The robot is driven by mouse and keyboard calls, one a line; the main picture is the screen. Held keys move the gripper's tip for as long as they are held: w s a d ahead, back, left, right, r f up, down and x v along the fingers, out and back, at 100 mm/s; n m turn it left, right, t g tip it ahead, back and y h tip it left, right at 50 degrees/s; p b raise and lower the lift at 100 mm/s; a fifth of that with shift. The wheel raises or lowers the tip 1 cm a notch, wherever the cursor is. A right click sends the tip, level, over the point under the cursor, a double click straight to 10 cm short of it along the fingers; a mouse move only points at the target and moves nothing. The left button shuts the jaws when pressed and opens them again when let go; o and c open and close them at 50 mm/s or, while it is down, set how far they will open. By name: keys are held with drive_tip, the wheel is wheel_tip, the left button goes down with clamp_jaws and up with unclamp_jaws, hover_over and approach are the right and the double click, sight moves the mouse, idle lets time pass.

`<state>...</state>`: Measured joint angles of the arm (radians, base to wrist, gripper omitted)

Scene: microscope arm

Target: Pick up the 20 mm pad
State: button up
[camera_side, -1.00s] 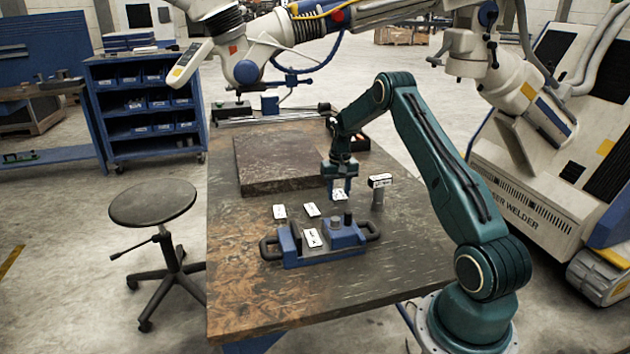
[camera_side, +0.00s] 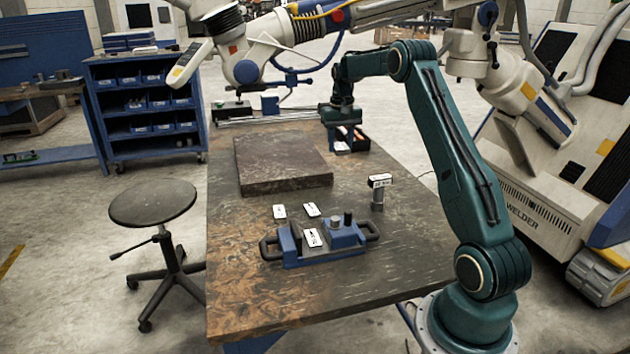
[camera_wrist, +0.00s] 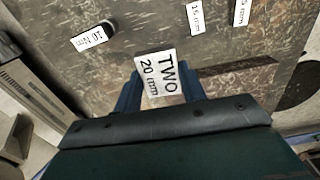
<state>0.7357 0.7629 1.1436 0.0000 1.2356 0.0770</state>
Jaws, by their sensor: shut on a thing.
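The 20 mm pad (camera_wrist: 161,76) is a white plate marked "TWO 20 mm", held between the two blue fingers in the wrist view. My gripper (camera_wrist: 163,88) is shut on it. In the side view my gripper (camera_side: 341,146) is raised over the far right part of the table, in front of a dark open box. The pad is small there, a pale patch between the fingers.
A blue fixture (camera_side: 322,243) with handles stands on the table (camera_side: 250,305), with white labelled plates (camera_side: 312,210) around it. A "10 Nm" labelled post (camera_side: 377,194) stands to its right. A dark slab (camera_side: 282,165) lies behind. The near table is clear.

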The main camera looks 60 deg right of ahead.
drive_tip(key=shift+r, duration=0.3)
drive_tip(key=shift+a, duration=0.1)
idle(0.3)
